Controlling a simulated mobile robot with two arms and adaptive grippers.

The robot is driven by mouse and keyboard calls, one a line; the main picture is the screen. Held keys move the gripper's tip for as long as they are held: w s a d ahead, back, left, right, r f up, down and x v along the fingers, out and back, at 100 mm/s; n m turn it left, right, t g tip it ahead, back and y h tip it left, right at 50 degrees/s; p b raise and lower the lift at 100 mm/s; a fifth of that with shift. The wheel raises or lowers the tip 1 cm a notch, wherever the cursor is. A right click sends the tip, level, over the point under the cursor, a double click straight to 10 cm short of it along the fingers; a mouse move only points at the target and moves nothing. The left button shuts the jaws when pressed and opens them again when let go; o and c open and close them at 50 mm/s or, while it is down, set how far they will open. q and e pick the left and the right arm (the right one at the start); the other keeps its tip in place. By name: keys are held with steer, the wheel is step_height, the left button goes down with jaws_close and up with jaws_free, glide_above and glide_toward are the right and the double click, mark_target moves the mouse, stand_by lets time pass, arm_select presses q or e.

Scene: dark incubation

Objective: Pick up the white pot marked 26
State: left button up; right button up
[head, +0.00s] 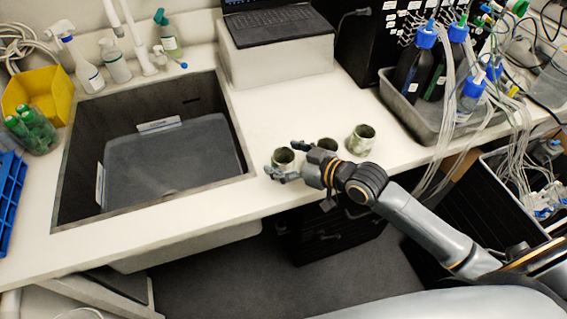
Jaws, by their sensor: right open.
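Three small pale pots with dark insides stand in a row on the white counter (230,198): a left pot (283,160), a middle pot (327,144) and a right pot (361,139). No number can be read on any of them. My right gripper (283,162) is open, with its fingers at the left pot. One finger shows on the near side and the other toward the far side. I cannot tell whether they touch it. The gripper's body partly hides the middle pot. My left gripper is not in view.
A sink (78,165) lies left of the pots. A laptop (275,22) sits on a white box (280,62) behind them. A grey tray (425,130) with bottles and tubing stands at the right. The counter's front edge runs just before the pots.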

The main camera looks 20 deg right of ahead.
steer(key=shift+c, duration=0.2)
steer(key=c, duration=1.3)
steer(key=shift+r, duration=0.1)
